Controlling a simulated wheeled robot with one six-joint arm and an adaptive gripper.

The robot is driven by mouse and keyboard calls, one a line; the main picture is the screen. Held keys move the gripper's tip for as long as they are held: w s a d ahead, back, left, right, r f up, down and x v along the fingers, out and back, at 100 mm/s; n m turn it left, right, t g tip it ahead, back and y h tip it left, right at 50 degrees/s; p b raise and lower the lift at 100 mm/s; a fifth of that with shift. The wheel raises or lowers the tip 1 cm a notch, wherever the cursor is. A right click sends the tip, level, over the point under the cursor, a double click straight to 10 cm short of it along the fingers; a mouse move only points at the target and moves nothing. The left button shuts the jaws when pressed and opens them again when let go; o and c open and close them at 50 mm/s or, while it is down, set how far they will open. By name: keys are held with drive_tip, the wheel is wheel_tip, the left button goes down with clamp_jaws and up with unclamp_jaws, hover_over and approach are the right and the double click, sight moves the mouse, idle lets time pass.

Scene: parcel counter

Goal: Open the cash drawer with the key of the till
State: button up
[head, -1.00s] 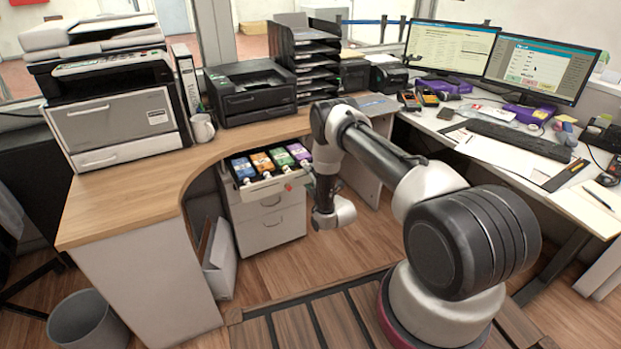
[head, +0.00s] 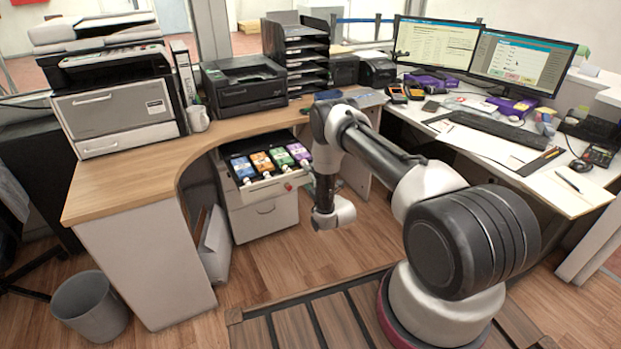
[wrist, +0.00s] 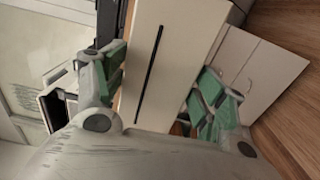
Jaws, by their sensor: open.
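The drawer (head: 262,188) under the wooden counter stands open in the head view. Several coloured packs with white fronts lie in it in a row. A small red spot (head: 288,186) shows at the right of its front; I cannot tell whether it is the key. My gripper (head: 309,172) is just right of the drawer, small and partly hidden by my arm. In the wrist view my gripper (wrist: 160,92) is open, its green-padded fingers wide apart. A pale panel with a dark slot lies beyond them. I see nothing held.
A lower drawer front (head: 265,218) is shut below. The wooden counter (head: 130,185) curves around the cabinet's left, with a printer (head: 120,115) on it. A grey bin (head: 90,305) stands at the front left. The white desk (head: 500,150) is at the right. Floor before the cabinet is clear.

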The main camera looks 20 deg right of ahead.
drive_tip(key=shift+o, duration=0.6)
drive_tip(key=shift+s, duration=0.1)
drive_tip(key=s+d, duration=0.1)
drive_tip(key=s, duration=1)
drive_tip(key=shift+s+d, duration=0.35)
drive_tip(key=shift+d, duration=0.05)
